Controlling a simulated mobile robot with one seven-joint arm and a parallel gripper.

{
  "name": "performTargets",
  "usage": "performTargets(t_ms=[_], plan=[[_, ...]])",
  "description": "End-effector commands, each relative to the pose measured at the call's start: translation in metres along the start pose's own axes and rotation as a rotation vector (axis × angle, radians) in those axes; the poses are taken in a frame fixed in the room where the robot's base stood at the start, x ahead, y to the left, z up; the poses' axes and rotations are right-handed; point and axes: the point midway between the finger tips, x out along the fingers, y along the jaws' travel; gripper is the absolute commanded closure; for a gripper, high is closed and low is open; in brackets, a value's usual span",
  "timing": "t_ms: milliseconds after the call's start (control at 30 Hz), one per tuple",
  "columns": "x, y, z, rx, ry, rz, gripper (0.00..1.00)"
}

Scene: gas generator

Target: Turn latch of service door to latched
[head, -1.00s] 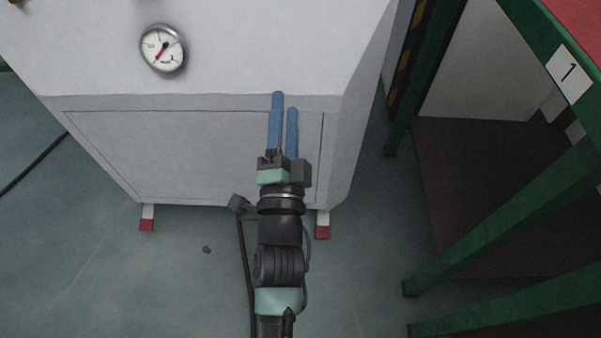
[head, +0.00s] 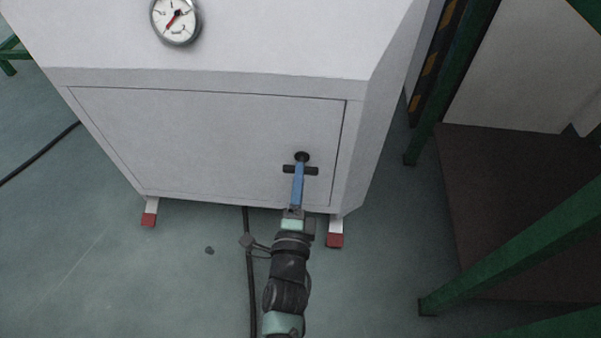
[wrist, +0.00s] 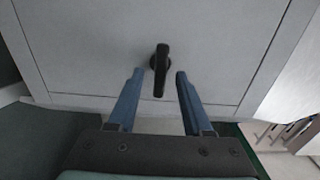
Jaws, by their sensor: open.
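The service door (head: 190,140) is the light grey panel on the front of the cabinet. Its black latch (head: 313,171) is near the door's right edge, with a bar lying level and a dark round piece just above it. My gripper (head: 299,168) is at the latch, its blue fingers pointing at the door, one hiding the other. In the wrist view, the latch (wrist: 160,72) lies between the open fingertips (wrist: 160,73), one on each side, with a gap visible at both. The door (wrist: 95,50) looks closed.
A pressure gauge (head: 176,20) is on the cabinet above the door. A green-framed structure (head: 505,235) stands at the right. The floor (head: 150,285) at the left is mostly clear.

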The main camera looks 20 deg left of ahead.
Motion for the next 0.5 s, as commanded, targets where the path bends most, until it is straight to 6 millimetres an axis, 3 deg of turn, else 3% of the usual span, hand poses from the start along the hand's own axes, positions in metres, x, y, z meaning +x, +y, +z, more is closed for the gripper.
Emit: performTargets(t_ms=[200,500], plan=[[0.025,0.001,0.0,0.0,0.0,0.0,0.5],[0.032,-0.001,0.0,-0.001,0.0,0.0,0.5]])
